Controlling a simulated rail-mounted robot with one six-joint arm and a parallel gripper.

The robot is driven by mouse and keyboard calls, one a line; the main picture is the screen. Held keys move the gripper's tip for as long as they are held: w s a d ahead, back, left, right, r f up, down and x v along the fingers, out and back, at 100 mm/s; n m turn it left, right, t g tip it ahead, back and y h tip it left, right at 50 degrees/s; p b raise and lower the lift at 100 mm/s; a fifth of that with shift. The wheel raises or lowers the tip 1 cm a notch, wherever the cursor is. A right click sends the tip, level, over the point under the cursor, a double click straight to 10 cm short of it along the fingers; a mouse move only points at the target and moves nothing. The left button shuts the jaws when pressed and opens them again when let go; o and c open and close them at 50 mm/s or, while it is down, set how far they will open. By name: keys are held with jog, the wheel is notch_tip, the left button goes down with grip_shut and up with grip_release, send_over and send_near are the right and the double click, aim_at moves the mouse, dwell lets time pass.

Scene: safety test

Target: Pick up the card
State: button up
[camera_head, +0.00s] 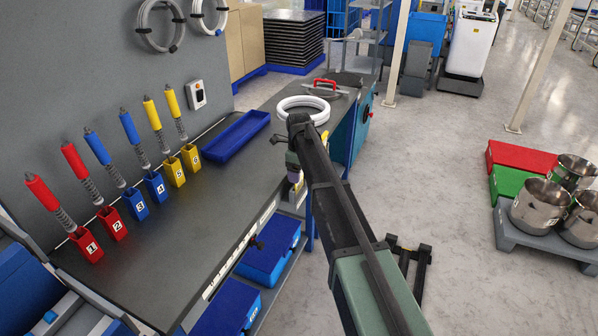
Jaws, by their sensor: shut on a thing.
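My arm reaches up from the bottom right to the right edge of the dark workbench (182,222). My gripper (296,184) is small and partly hidden below the wrist, beside the bench's right edge. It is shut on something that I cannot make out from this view. I cannot pick out a card anywhere in the picture.
Several numbered red, blue and yellow holders with tools, such as holder 1 (87,246), stand along the grey back panel (70,85). A blue tray (236,136) and white rings (302,106) lie on the bench. Blue boxes (268,255) sit below.

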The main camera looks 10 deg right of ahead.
notch_tip(320, 180, up, 18)
jog(key=p, duration=1.7)
jog(key=shift+r, duration=0.15)
